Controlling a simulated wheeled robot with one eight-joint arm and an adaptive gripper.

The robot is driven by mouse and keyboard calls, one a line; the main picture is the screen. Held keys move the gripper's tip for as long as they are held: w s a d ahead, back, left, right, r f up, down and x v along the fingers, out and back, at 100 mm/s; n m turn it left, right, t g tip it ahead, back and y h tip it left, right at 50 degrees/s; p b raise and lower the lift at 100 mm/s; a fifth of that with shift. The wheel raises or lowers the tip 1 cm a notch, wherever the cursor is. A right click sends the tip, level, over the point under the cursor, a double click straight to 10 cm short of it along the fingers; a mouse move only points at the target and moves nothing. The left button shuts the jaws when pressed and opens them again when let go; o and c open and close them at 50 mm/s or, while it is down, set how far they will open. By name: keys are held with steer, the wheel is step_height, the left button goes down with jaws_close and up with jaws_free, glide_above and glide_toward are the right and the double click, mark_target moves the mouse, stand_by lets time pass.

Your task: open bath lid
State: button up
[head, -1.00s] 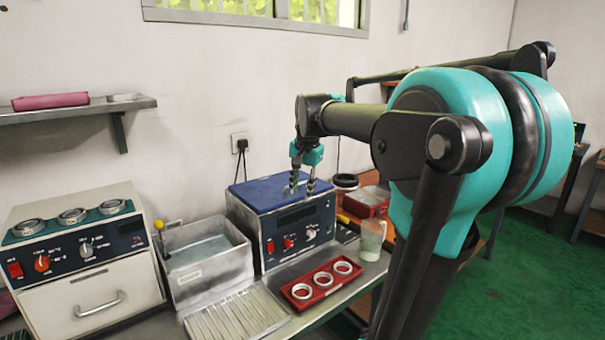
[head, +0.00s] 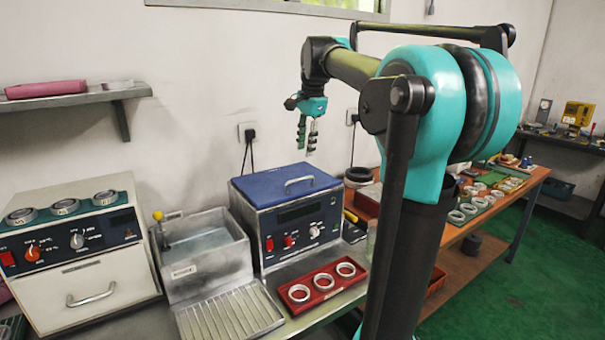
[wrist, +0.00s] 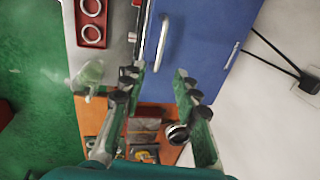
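The bath is a grey metal box (head: 287,236) with dials and a dark display on its front. Its blue lid (head: 262,184) is closed flat on top, with a silver handle (head: 299,184) near the front right. In the wrist view the lid (wrist: 205,40) fills the upper middle, and the handle (wrist: 163,43) lies just beyond my fingertips. My gripper (head: 307,150) hangs above the lid, fingers pointing down, clear of the handle. In the wrist view my gripper (wrist: 160,75) has its fingers apart with nothing between them.
A water-filled sink (head: 205,250) stands left of the bath, beside a cream oven (head: 70,265). A red tray (head: 322,290) with rings lies in front of the bath. A glass beaker (wrist: 88,75) and black cups stand to its right. The wall is close behind.

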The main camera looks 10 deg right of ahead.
mark_target(302, 180)
steer(key=f, duration=0.3)
steer(key=w+f, duration=0.1)
steer(key=f, duration=0.6)
steer(key=shift+w+a, duration=0.4)
steer(key=shift+c, duration=0.6)
jaws_close()
